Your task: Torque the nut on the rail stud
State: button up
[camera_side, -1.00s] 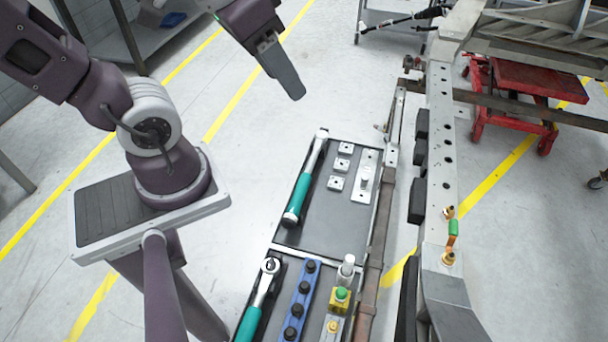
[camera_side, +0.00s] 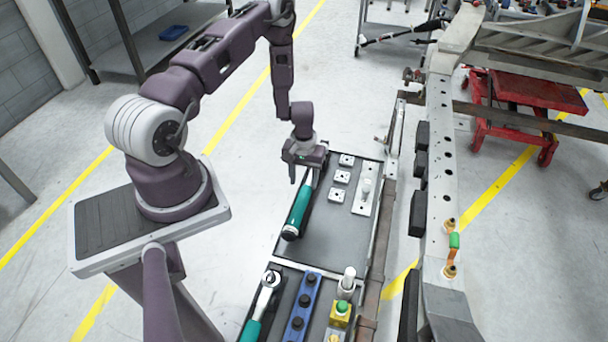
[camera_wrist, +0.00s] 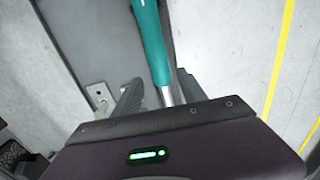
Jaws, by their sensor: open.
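A teal-handled torque wrench (camera_side: 298,211) lies on the upper grey tray, its metal shaft running up under my gripper (camera_side: 304,174). My gripper is open and points down over the shaft; its body hides the wrench head. In the wrist view the wrench (camera_wrist: 152,45) runs between the two spread fingers of my gripper (camera_wrist: 160,92), and I cannot tell whether they touch it. The grey rail (camera_side: 440,150) stands to the right. It carries brass fittings, an upper one (camera_side: 449,224) and a lower one (camera_side: 449,271), with a green piece (camera_side: 454,241) between them. Which is the nut is unclear.
The upper tray (camera_side: 318,236) holds small square blocks (camera_side: 341,177) and a light plate (camera_side: 361,205) with a white post. Below are a second teal wrench (camera_side: 252,329), a blue socket rack (camera_side: 303,306) and a yellow button box (camera_side: 340,314). A red cart (camera_side: 525,90) stands behind the rail.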

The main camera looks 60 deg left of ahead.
aim_at(304, 193)
notch_tip(304, 193, down, 8)
jog(key=shift+f, duration=0.2)
grip_shut()
jog(key=shift+r, duration=0.1)
dwell(1.4)
jog(key=shift+r, duration=3.45)
jog(key=shift+d, duration=0.1)
